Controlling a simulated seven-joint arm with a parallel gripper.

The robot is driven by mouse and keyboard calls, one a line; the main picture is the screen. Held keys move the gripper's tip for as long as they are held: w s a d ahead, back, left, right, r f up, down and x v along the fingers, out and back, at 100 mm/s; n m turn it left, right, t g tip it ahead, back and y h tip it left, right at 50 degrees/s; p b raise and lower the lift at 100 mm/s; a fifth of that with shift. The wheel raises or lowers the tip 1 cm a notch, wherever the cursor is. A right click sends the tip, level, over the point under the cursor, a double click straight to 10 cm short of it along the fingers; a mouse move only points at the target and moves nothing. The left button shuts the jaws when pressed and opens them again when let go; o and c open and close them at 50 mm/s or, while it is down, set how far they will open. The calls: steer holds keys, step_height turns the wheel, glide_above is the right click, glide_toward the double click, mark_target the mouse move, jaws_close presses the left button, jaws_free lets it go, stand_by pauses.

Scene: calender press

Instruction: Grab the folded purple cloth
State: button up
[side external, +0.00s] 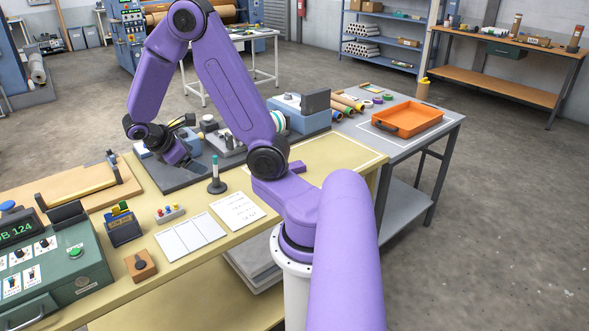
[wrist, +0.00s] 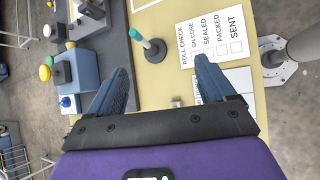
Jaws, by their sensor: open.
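I cannot make out a folded purple cloth for certain in either view. A small purple patch (side external: 297,166) shows beside my arm's lower joint in the side view; I cannot tell whether it is cloth or part of my arm. My gripper (wrist: 161,66) is open, with its two blue-grey fingers wide apart and nothing between them in the wrist view. In the side view my gripper (side external: 184,150) hangs above the grey machine base at the back of the yellow bench, partly hidden by its own wrist.
A pen stand (side external: 216,178), a checklist sheet (side external: 237,210), a white card (side external: 190,236) and a green control box (side external: 75,262) are on the yellow bench. An orange tray (side external: 407,119) stands on the grey table behind. The bench's front right is clear.

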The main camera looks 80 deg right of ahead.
steer(key=s+d+f+g, duration=0.2)
steer(key=s+d+g, duration=0.1)
steer(key=d, duration=0.7)
steer(key=m+g, duration=0.1)
steer(key=g, duration=0.4)
glide_above(298, 164)
steer(key=w+a, duration=0.3)
steer(key=w, duration=0.2)
step_height(298, 164, down, 8)
steer(key=shift+y, duration=0.3)
steer(key=f, duration=0.5)
steer(key=shift+s+d+f, duration=0.15)
steer(key=shift+s+f, duration=0.05)
steer(key=shift+f, duration=0.05)
steer(key=shift+x, duration=2.55)
steer(key=c, duration=1.1)
